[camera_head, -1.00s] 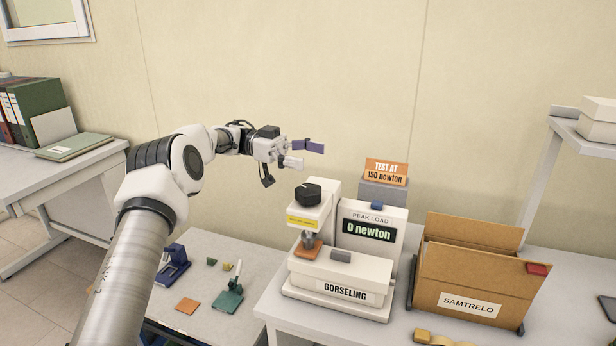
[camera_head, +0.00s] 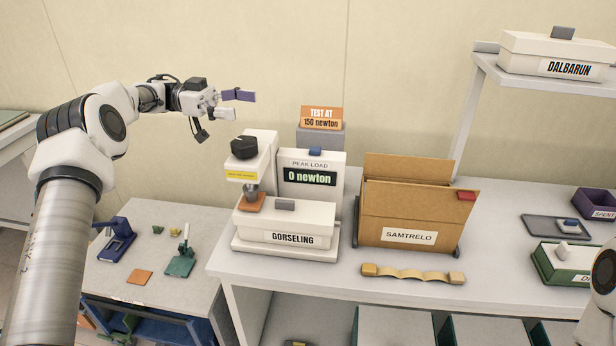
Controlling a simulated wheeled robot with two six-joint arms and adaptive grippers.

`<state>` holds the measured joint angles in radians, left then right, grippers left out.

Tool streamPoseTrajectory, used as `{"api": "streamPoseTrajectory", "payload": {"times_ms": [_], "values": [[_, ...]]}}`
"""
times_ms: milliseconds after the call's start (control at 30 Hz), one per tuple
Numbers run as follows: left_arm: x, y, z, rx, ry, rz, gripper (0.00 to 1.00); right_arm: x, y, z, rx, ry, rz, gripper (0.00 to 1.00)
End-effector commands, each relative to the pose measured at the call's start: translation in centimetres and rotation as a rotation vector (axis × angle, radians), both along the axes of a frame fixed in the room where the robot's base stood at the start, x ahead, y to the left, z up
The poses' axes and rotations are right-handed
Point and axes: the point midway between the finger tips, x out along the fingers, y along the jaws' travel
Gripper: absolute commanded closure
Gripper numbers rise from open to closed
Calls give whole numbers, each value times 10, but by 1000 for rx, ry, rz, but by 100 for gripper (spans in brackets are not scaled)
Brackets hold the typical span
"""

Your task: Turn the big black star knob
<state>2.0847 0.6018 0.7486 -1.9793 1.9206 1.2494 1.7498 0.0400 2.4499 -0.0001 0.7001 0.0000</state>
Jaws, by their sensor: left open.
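The machine's display (camera_head: 310,177) reads 0 newton under the words PEAK LOAD. An orange piece (camera_head: 251,202) lies under the machine's press head. My left gripper (camera_head: 234,105) is open and empty. It shows above and a little left of the knob, apart from it, with its fingers pointing right. A white joint of my right arm shows at the right edge, but its gripper is out of view.
A sign (camera_head: 321,118) reading TEST AT 150 newton stands behind the machine. The white box GORSELING (camera_head: 285,222) sits in front. A cardboard box SAMTRELO (camera_head: 413,215) and a wavy tan strip (camera_head: 413,273) are right of it. A lower table (camera_head: 150,220) holds small tools.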

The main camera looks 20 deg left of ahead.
Motion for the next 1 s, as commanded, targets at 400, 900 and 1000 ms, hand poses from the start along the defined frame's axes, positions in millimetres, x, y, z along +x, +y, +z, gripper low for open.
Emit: {"api": "streamPoseTrajectory", "payload": {"times_ms": [400,900,1000], "values": [[1,4,2,-13,-5,24,12,0,0,6,0,0,0,60],[-61,52,-91,-19,-1,810,12,0,0,130,0,-1,0,60],[-62,45,-102,2,4,817,12,0,0,126,0,0,0,60]]}}
